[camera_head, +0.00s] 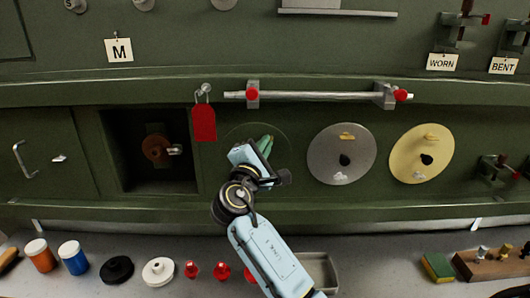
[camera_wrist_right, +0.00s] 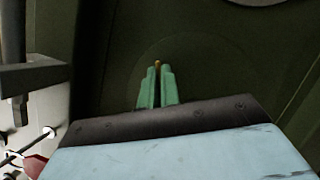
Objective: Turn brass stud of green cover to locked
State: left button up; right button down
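The green cover (camera_head: 238,135) is a dark green disc nearly the same colour as the wall panel, and my right gripper hides much of it. Its outline also shows faintly in the right wrist view (camera_wrist_right: 197,65). My right gripper (camera_head: 266,142) reaches up to the cover with its green fingers. In the right wrist view the fingers (camera_wrist_right: 156,72) are close together, with the brass stud (camera_wrist_right: 157,63) between their tips. They look shut on it. The stud's lock position cannot be read. My left gripper is not in view.
A grey disc cover (camera_head: 322,165) and a yellow one (camera_head: 405,165) are on the wall to the right. A red tag (camera_head: 204,123) hangs at the left, beside an open bay (camera_head: 120,160). A bar (camera_head: 315,95) runs above. Jars and knobs stand on the shelf below.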

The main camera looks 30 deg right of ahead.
jog(key=shift+r+m+g+y+p, duration=0.15)
jog(key=shift+m+g+y, duration=0.35)
jog(key=shift+m, duration=1.25)
jog(key=shift+r+m+g+y+p, duration=0.1)
jog(key=shift+m+g+y, duration=0.35)
jog(key=shift+m, duration=1.25)
jog(key=shift+r+m+g+y+p, duration=0.15)
jog(key=shift+m+g+y, duration=0.3)
jog(key=shift+m, duration=1.3)
jog(key=shift+f, duration=0.1)
jog(key=c, duration=1.6)
grip_release()
